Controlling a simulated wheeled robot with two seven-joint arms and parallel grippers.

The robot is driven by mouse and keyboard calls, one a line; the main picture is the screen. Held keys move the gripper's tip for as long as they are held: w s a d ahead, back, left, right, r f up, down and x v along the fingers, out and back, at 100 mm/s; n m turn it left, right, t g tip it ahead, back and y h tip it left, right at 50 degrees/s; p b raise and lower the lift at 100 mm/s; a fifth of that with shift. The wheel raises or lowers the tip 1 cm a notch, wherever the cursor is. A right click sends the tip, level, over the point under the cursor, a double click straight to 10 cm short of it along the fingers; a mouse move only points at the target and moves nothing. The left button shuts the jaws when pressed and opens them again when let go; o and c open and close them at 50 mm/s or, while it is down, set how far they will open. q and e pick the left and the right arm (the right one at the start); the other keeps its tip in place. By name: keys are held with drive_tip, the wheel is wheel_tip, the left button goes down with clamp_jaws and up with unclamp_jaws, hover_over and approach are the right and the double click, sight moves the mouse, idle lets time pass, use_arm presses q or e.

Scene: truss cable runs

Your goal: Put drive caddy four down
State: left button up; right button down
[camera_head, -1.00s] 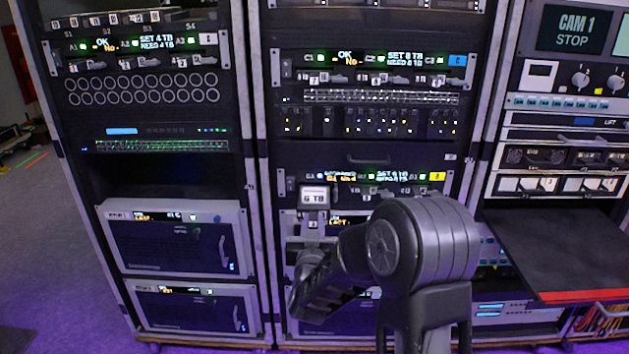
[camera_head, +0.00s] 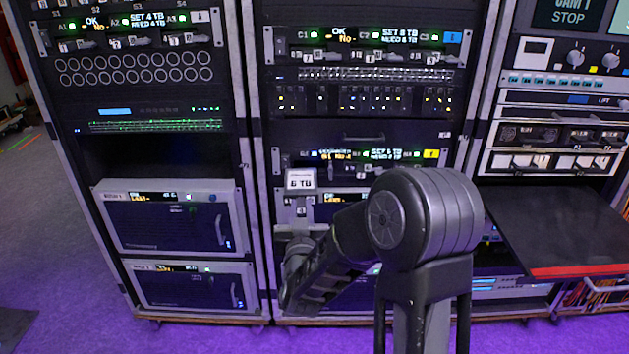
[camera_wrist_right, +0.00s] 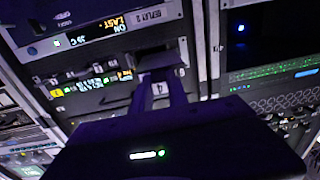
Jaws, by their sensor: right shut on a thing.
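Drive caddy four (camera_head: 300,181), a small grey box with a "6 TB" label on top and a "4" on its front, is in front of the middle rack. My right gripper (camera_wrist_right: 165,92) is shut on it; the "4" tag (camera_wrist_right: 159,88) shows between the fingers in the wrist view. The caddy is just left of and below the drive bay with the yellow tag (camera_head: 430,154). I cannot tell whether it touches anything behind it. My right forearm hides part of the rack below. My left gripper is not in view.
Two grey replay units (camera_head: 165,222) sit in the left rack, with a dark empty gap above them. A black shelf with a red front edge (camera_head: 575,271) sticks out at the right. Drive bays with blue (camera_head: 452,37) and white (camera_head: 200,16) tags are higher up.

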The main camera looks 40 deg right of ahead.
use_arm(q)
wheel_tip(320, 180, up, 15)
drive_tip(key=p, duration=1.4)
use_arm(e)
drive_tip(key=w+a+r+n+t+y, duration=0.1)
drive_tip(key=a+y, duration=0.4)
drive_tip(key=a, duration=0.5)
drive_tip(key=w+a+r+n+t+y, duration=0.2)
drive_tip(key=a+r+n+y, duration=0.3)
drive_tip(key=a, duration=0.6)
drive_tip(key=shift+w+r+n, duration=0.4)
drive_tip(key=shift+w+r, duration=0.35)
drive_tip(key=shift+r, duration=0.05)
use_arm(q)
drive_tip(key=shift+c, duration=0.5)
